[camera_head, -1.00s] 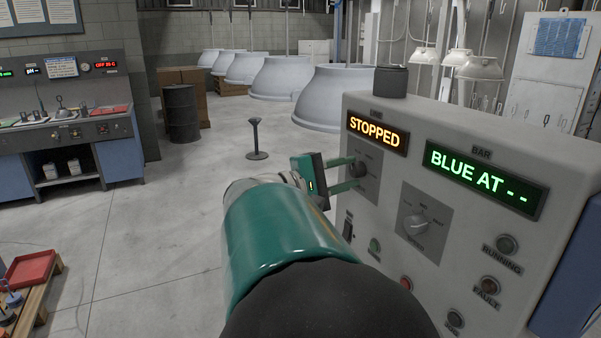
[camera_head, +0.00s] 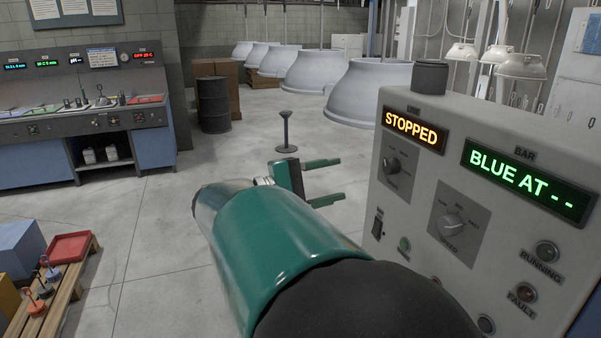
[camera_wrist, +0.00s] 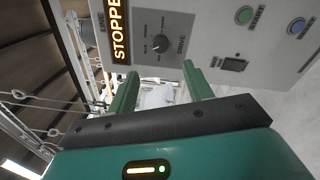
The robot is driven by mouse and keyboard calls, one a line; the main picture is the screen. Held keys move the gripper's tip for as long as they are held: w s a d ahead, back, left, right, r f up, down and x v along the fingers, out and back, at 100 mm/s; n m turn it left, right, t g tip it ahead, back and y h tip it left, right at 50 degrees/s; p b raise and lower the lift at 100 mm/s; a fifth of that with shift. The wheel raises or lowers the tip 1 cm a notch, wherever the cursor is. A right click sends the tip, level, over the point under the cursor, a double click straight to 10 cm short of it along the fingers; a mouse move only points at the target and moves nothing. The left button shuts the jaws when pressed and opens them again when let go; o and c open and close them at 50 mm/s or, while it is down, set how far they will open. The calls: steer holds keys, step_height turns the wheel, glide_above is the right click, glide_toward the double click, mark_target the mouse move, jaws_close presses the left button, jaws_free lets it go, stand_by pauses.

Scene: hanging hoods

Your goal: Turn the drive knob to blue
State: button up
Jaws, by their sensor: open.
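The drive knob (camera_head: 392,165) is a dark round knob on a grey plate, on the grey control panel (camera_head: 400,120) under the orange STOPPED display. It also shows in the wrist view (camera_wrist: 158,46) beside the label DRIVE, with small position labels around it. Its exact setting is too small to tell. My gripper (camera_head: 337,180) is open and empty, to the left of the knob and apart from the panel face. In the wrist view the two green fingers (camera_wrist: 160,72) point toward the panel, with nothing between them.
A speed knob (camera_head: 450,225), a rocker switch (camera_head: 377,226) and a green display reading BLUE AT - - (camera_head: 528,181) share the panel. A black post (camera_head: 286,132) stands behind my gripper. White hoods (camera_head: 368,93) line the back.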

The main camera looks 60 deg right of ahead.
steer(key=v, duration=0.3)
stand_by(0.5)
